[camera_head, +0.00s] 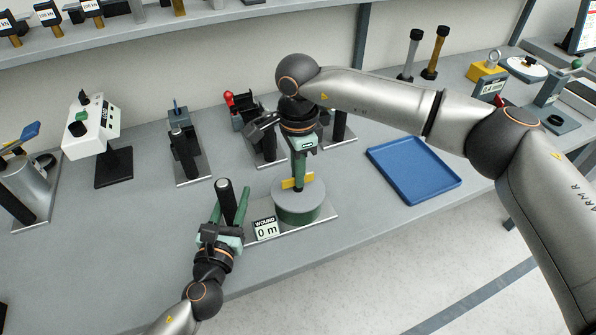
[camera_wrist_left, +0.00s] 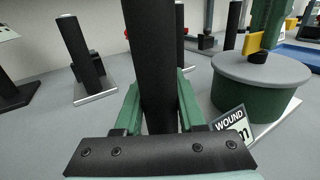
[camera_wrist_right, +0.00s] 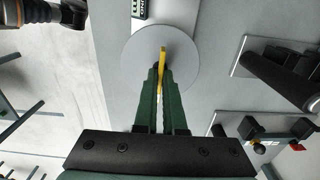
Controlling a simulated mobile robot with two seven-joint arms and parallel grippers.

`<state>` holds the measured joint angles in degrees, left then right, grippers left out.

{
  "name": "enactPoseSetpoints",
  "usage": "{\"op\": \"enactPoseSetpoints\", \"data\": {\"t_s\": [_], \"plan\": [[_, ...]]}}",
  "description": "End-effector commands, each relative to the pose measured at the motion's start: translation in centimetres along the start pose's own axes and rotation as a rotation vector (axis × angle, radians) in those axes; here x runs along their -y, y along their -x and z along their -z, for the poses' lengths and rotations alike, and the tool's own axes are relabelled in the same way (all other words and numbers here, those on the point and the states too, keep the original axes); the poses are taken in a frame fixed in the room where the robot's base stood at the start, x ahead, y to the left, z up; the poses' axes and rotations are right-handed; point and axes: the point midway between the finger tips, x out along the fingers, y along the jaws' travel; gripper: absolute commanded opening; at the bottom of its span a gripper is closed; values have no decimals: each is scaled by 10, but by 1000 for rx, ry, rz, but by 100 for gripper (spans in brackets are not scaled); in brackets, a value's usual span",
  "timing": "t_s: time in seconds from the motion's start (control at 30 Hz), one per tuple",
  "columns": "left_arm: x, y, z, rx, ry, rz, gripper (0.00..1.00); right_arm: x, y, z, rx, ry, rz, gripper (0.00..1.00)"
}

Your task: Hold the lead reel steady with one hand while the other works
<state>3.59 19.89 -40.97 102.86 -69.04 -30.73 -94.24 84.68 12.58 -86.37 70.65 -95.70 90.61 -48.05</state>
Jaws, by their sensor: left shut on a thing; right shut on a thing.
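The lead reel (camera_head: 297,205) is a green drum with a grey disc top, standing upright on a metal base plate. A yellow crank piece (camera_head: 289,184) stands on its top. My right gripper (camera_head: 298,172) points down over the reel and is shut on this yellow piece, also seen in the right wrist view (camera_wrist_right: 162,58). A black upright post (camera_head: 227,198) stands left of the reel. My left gripper (camera_head: 229,217) is shut around this post, which fills the middle of the left wrist view (camera_wrist_left: 155,60). A sign (camera_head: 266,229) by the reel reads "WOUND 0 m".
A blue tray (camera_head: 412,169) lies empty to the right. Several stands with black posts line the back, one with a red-knobbed clamp (camera_head: 240,103). A white gauge box (camera_head: 92,130) stands at the left. Bare bench lies between the reel and the tray.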

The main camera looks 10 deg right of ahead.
Motion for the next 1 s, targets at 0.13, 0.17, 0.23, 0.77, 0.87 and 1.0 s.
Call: {"op": "enactPoseSetpoints", "data": {"t_s": [0.13,0.17,0.23,0.77,0.87,1.0], "plan": [[-1,0,1,-2,-1,-2,0,1,2,1,-1,2,3,0],[-1,0,1,-2,-1,-2,0,1,2,1,-1,2,3,0],[-1,0,1,-2,-1,-2,0,1,2,1,-1,1,3,0],[-1,0,1,-2,-1,-2,0,0,0,0,0,1,1,38],[-1,0,1,-2,-1,-2,0,0,2,0,0,1,1,38],[-1,0,1,-2,-1,-2,0,1,15,0,1,1,3,38]]}}
